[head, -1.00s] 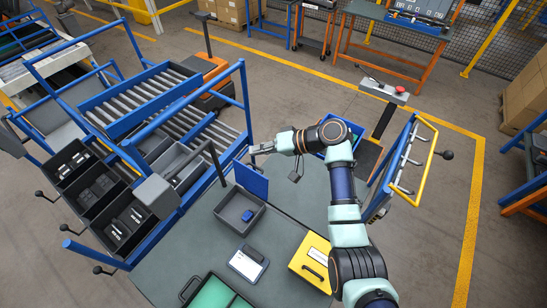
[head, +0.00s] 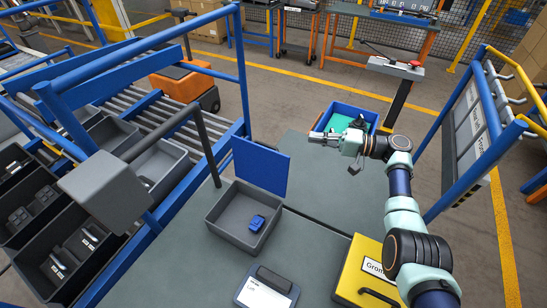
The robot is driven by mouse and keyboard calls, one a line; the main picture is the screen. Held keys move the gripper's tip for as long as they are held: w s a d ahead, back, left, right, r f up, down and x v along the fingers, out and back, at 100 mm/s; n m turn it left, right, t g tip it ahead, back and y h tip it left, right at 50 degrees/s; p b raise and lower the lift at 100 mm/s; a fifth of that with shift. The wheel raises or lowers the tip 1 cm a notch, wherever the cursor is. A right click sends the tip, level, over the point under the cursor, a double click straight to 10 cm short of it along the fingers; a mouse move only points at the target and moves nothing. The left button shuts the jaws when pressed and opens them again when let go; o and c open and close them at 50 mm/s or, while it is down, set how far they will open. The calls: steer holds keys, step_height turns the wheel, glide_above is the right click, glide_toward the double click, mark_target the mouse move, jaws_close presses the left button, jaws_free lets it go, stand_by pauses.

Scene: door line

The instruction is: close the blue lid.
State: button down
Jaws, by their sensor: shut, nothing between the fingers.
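The blue lid (head: 261,166) stands upright, open, at the back edge of a grey box (head: 226,232) on the worktable. The box is open at the top, and a small blue item (head: 257,223) lies inside it. My gripper (head: 314,138) is to the right of the lid's upper right corner in the head view, with its fingers pointing left. It is shut and empty, and a gap shows between it and the lid. The exact depth and height of the gripper relative to the lid cannot be told.
A blue bin (head: 366,110) with green content stands behind my gripper. A yellow case (head: 362,268) and a labelled device (head: 267,287) lie at the table front. A dark post (head: 207,150) rises left of the lid. The table (head: 305,190) right of the lid is clear.

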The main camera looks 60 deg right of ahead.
mark_target(263, 163)
steer(key=shift+w+r, duration=0.1)
steer(key=w+a+p, duration=0.1)
steer(key=w+a, duration=0.5)
steer(key=w, duration=0.3)
steer(key=shift+w+f, duration=0.4)
